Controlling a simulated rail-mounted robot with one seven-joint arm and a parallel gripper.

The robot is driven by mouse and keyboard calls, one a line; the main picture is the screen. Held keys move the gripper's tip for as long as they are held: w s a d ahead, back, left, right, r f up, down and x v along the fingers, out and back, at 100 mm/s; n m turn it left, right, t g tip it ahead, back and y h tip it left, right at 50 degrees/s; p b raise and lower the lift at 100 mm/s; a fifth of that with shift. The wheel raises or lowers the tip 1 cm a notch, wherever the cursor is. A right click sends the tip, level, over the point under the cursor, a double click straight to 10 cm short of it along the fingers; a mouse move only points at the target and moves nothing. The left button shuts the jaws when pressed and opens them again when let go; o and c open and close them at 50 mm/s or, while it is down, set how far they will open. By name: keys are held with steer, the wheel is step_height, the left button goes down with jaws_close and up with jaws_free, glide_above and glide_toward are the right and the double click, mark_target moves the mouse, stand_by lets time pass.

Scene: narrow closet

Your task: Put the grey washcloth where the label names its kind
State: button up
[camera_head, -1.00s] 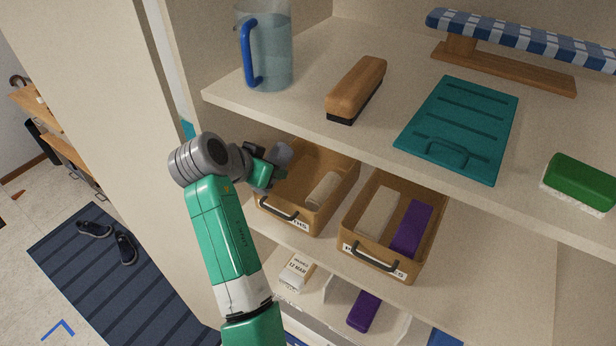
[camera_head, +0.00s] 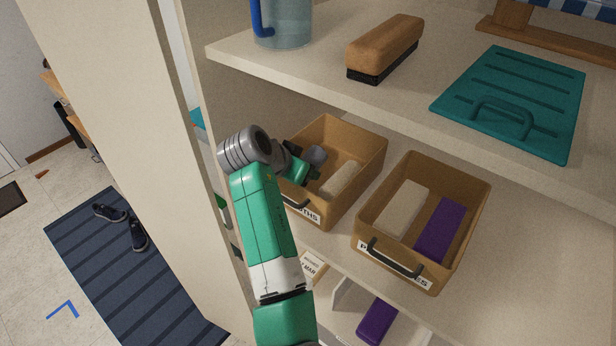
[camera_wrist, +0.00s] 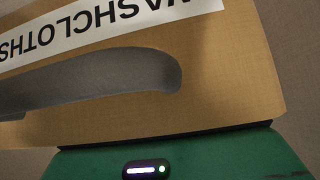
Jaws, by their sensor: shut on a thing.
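My gripper (camera_head: 302,168) is shut on a small grey folded thing, the grey washcloth (camera_head: 316,156), at the left side of the left bin. The cloth appears over or just inside the bin's opening; its exact height is unclear. The left bin (camera_head: 352,128) is tan with a dark handle. Its front label (camera_head: 303,212) is partly hidden by my arm in the head view. In the wrist view the label (camera_wrist: 100,25) reads WASHCLOTHS, upside down, above the handle (camera_wrist: 90,82). The washcloth does not show in the wrist view.
A second tan bin (camera_head: 425,160) to the right holds a beige and a purple block; its label is partly hidden. The shelf above carries a brush (camera_head: 386,47), a teal board (camera_head: 520,95) and a jug (camera_head: 284,25). Its front edge overhangs the bins. A closet side panel stands left.

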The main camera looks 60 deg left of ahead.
steer(key=shift+w+a+r+g+h+p, duration=0.1)
steer(key=shift+w+r+g+h+p, duration=0.1)
steer(key=shift+r+g+p, duration=0.3)
steer(key=shift+w+r+g+h+p, duration=0.1)
steer(key=shift+w+r+g+p, duration=0.15)
steer(key=shift+r+p, duration=0.4)
steer(key=shift+w+a+f+g+h, duration=0.2)
steer(key=shift+w+g+h, duration=0.1)
steer(key=shift+g, duration=0.35)
steer(key=f+b, duration=0.1)
steer(key=f, duration=0.1)
steer(key=f+b, duration=0.2)
steer(key=shift+s+d+f, duration=0.15)
steer(key=shift+s, duration=0.05)
steer(key=shift+w+r, duration=0.1)
steer(key=shift+r, duration=0.1)
steer(key=shift+f, duration=0.1)
steer(key=o, duration=0.7)
